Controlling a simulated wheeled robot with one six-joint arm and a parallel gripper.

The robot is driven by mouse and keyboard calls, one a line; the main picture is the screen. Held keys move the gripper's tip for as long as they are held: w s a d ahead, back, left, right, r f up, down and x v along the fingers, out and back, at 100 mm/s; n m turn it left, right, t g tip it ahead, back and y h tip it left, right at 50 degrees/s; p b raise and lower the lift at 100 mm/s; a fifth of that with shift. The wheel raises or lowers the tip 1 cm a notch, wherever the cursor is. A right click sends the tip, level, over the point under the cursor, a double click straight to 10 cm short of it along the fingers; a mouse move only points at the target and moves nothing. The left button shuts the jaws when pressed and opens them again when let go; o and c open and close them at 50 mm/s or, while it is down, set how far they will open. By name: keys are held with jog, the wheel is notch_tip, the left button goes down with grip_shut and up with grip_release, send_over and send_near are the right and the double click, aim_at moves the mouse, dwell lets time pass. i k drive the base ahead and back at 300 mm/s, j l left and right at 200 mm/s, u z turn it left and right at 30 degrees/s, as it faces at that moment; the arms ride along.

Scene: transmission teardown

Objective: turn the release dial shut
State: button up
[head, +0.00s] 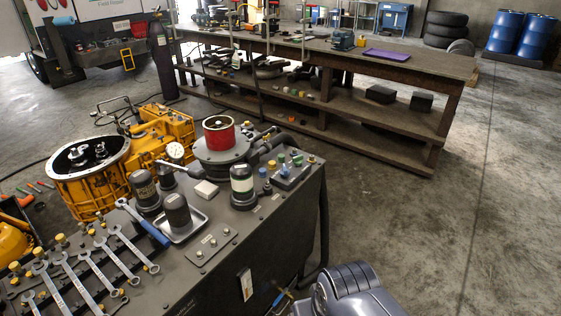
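I cannot tell for sure which part is the release dial. A dark grey round housing (222,160) with a red cylinder (219,132) on top stands at the back of the dark grey bench (225,262). A small round white-faced gauge (175,151) is left of it. A low panel with coloured knobs (290,168) sits at the bench's right end. A pale plate (246,284) is on the bench's front side. A grey, rounded link of my arm shows at the bottom, right of the bench. My gripper is not visible.
Several wrenches (90,265), a metal tray (183,230) holding a dark canister (177,212), and other canisters (243,186) crowd the bench top. A yellow transmission housing (95,175) stands behind left. A long wooden workbench (390,70) runs behind. The floor at right is clear.

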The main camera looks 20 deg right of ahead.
aim_at(297, 160)
jog(key=i+l+z, duration=0.1)
jog(key=i, duration=0.4)
jog(key=i+l+z, duration=0.1)
jog(key=i+l, duration=0.15)
jog(key=i, duration=0.3)
